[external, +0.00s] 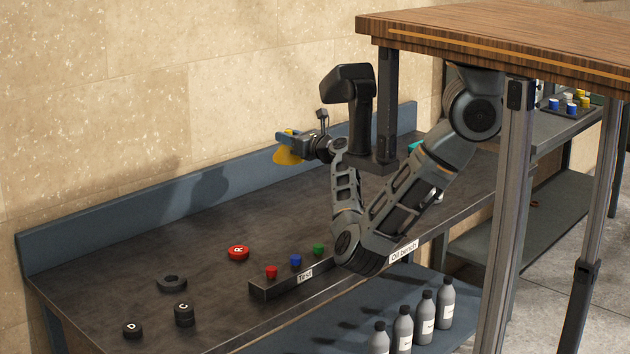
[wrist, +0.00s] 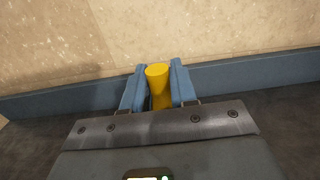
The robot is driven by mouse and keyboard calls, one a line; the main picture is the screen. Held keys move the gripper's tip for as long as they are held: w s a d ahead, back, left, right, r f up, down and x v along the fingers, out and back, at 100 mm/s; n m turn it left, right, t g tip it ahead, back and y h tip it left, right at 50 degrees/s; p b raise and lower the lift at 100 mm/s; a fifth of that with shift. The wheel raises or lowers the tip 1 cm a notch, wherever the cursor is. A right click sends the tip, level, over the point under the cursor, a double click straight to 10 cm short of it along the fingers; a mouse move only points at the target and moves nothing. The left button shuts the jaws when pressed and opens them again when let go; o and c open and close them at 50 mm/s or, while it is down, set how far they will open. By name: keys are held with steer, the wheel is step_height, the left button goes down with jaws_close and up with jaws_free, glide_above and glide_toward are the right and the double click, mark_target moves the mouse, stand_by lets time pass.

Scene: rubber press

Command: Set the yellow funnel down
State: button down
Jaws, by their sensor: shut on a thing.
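The yellow funnel (external: 287,157) is held by my gripper (external: 288,138) near the back wall of the bench, at the top middle of the external view. In the wrist view, the funnel (wrist: 157,75) stands between the two blue fingers of my gripper (wrist: 156,88), which are shut on it. Its wide part hangs below the fingers in the external view. It appears to be above the dark bench top (external: 130,256), but I cannot tell the exact gap. The lower part of the funnel is hidden in the wrist view by my gripper body.
The blue back ledge (external: 110,212) runs behind the funnel. A red puck (external: 238,253), a black ring (external: 172,283) and black pucks C (external: 184,314) and D (external: 133,330) lie at the left. A block with coloured knobs (external: 300,279) is at the front edge. Bench top between is clear.

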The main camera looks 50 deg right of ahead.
steer(key=s+d+b, duration=0.1)
steer(key=s+d, duration=0.3)
steer(key=d, duration=1.4)
steer(key=s+d+f+y+b, duration=0.1)
steer(key=s+d+f, duration=0.4)
steer(key=s+d, duration=0.25)
steer(key=shift+n, duration=0.3)
steer(key=f+b, duration=0.2)
steer(key=f, duration=0.1)
steer(key=f+b, duration=0.3)
steer(key=f, duration=0.1)
steer(key=f+b, duration=0.2)
steer(key=f, duration=0.2)
steer(key=shift+w+d+f+b, duration=0.1)
steer(key=shift+d+f+b, duration=0.15)
steer(key=shift+d+b, duration=0.15)
steer(key=shift+f, duration=0.6)
steer(key=c, duration=0.8)
jaws_free()
